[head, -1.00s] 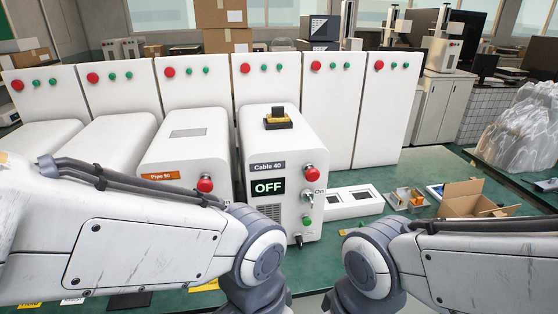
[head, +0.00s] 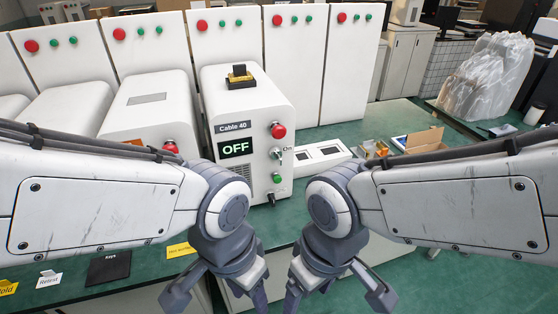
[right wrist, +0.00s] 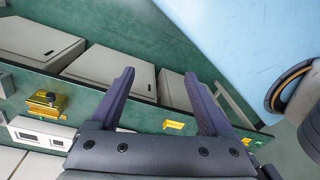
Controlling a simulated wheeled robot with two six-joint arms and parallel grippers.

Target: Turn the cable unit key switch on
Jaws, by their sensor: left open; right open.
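The white cable unit (head: 222,92), labelled "Cable 40", stands on the green table in the head view. Its display (head: 236,148) reads OFF. The small silver key switch (head: 277,154) is on its right-hand face, below a red button (head: 278,130) and above a green one (head: 276,178). An "On" mark is beside the switch; the key's exact angle is too small to tell. My left gripper (head: 218,300) is open and empty, low in front of the table. My right gripper (head: 338,302) is open and empty to its right; its spread fingers also show in the right wrist view (right wrist: 160,78).
A pipe unit (head: 147,104) stands left of the cable unit, with tall white cabinets (head: 300,60) behind. A white socket box (head: 320,158) and an open cardboard box (head: 420,141) lie to the right. Small cards lie near the front edge. Table space at right front is partly clear.

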